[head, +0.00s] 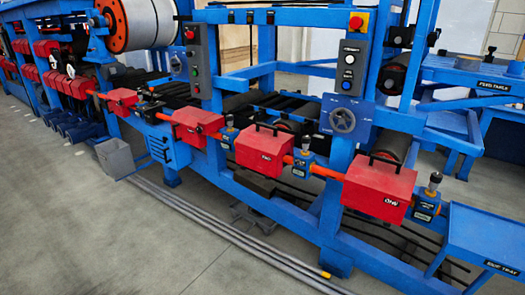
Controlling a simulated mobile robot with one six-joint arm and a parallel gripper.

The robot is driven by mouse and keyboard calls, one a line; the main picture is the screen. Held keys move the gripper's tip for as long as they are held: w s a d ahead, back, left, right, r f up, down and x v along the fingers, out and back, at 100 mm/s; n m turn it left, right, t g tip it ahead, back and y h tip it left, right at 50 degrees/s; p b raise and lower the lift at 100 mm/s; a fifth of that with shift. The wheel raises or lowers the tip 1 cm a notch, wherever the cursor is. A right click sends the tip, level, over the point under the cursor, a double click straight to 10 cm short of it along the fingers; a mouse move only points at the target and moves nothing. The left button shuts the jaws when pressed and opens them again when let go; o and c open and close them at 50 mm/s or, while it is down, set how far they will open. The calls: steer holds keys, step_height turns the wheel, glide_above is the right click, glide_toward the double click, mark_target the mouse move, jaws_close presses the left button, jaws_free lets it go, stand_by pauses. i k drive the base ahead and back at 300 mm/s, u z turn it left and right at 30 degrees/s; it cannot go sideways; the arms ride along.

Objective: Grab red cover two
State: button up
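Several red box-shaped covers sit in a row along the front of a blue machine frame. Farther left are a third cover (197,127) and a smaller fourth cover (121,101). All appear seated on the orange bar line. My gripper is not in view.
Blue-black adjuster units with knobs (303,160) stand between the covers. A handwheel (342,120) and button panels (349,68) are above. A blue side tray (488,236) juts out at lower right.

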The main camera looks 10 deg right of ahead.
mark_target(260, 148)
steer(key=i, duration=0.5)
steer(key=u, duration=0.6)
steer(key=i, duration=0.9)
steer(key=u, duration=0.5)
